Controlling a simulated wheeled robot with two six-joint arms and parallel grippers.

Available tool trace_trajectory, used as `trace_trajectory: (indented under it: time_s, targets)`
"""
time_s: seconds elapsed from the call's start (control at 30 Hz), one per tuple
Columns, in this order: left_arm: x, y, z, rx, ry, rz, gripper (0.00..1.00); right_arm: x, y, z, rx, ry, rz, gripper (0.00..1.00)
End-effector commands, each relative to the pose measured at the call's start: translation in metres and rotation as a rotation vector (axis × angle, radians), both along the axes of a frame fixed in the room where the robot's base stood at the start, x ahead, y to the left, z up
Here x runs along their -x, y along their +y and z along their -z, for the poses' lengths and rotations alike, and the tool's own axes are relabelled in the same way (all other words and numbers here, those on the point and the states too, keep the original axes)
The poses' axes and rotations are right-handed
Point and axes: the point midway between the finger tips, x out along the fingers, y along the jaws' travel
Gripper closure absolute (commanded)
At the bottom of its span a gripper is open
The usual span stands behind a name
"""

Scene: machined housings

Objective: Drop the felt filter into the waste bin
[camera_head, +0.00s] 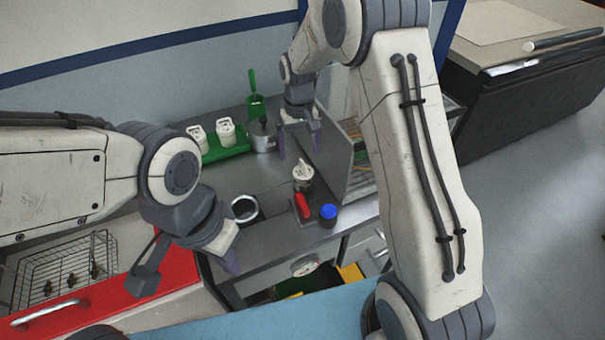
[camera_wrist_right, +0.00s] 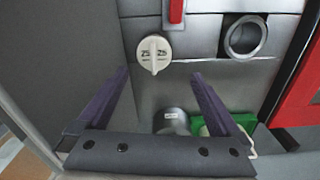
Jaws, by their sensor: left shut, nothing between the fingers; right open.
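I cannot pick out the felt filter in either view. A round vessel with a pale rim and dark inside (camera_head: 245,209) stands on the grey bench and also shows in the right wrist view (camera_wrist_right: 245,38); I cannot tell whether it is the waste bin. My left gripper (camera_head: 232,264) is shut and empty, in front of the bench and below that vessel in the picture. My right gripper (camera_head: 299,147) is open and empty, pointing down over the back of the bench.
Behind are a metal pot (camera_head: 262,136) and green tray (camera_head: 225,150) with white containers. A grey panel (camera_head: 330,150) stands right; a wire basket (camera_head: 65,268) lies left.

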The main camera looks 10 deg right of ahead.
Motion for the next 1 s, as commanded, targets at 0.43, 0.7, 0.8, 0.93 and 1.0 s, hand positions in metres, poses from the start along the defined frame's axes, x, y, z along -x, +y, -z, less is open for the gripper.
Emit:
trace_trajectory:
  time_s: [0.43,0.7,0.8,0.93,1.0]
  targets:
    - [0.000,0.000,-0.017,0.000,0.000,0.000,1.00,-0.007,-0.010,0.058,0.002,0.003,0.021,0.00]
    - [0.000,0.000,-0.040,0.000,0.000,0.004,1.00,0.003,-0.011,0.083,0.002,0.009,0.021,0.00]
    - [0.000,0.000,-0.045,0.000,0.000,0.005,1.00,0.003,-0.011,0.099,0.002,0.005,0.021,0.00]
    - [0.000,0.000,-0.047,0.000,-0.001,0.006,1.00,0.002,-0.011,0.110,0.002,0.003,0.021,0.00]
    - [0.000,0.000,-0.047,0.000,-0.001,0.006,1.00,0.002,-0.011,0.113,0.002,0.001,0.021,0.00]
